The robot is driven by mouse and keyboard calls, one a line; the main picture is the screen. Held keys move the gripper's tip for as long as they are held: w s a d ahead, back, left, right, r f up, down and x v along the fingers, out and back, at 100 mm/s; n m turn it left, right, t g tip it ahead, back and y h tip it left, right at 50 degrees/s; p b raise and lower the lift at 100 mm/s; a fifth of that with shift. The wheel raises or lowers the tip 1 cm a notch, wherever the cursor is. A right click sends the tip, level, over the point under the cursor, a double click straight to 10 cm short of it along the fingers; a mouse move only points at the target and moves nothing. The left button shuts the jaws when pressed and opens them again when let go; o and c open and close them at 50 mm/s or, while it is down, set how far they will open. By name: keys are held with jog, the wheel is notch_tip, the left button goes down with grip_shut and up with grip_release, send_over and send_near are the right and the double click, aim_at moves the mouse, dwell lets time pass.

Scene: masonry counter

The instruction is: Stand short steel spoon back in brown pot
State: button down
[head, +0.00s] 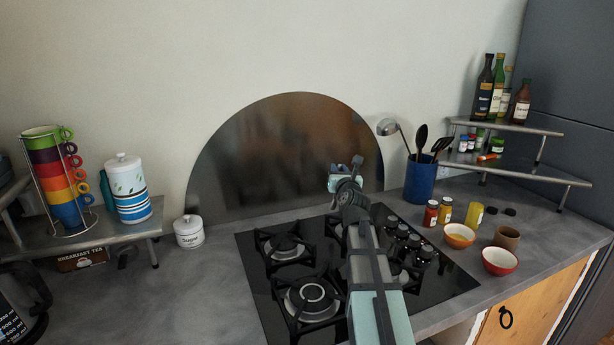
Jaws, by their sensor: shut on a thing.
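The brown pot (507,238) is a small round cup standing on the counter at the right, between the bowls and the rear shelf. No spoon shows in its opening. My gripper (345,178) is in the air over the back of the hob, well left of the brown pot. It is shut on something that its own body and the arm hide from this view. I cannot make out the short steel spoon anywhere.
A blue pot (420,180) holds a steel ladle (388,127) and dark utensils. Jars (430,213), an orange bowl (459,236) and a red bowl (500,261) crowd around the brown pot. A corner shelf (515,168) stands behind. The counter's front edge is near the red bowl.

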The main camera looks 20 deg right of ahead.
jog(key=s+d+r+m+g+h, duration=0.1)
jog(key=s+d+h, duration=0.35)
jog(key=d, duration=1.05)
jog(key=s+d+r+m+g+h, duration=0.3)
jog(key=s+d+m+g, duration=0.1)
jog(key=s+d, duration=2.45)
notch_tip(320, 180, down, 10)
jog(key=w+d, duration=0.1)
jog(key=shift+w+d, duration=0.15)
jog(key=shift+d, duration=0.2)
jog(key=shift+f, duration=0.3)
jog(key=c, duration=0.5)
grip_release()
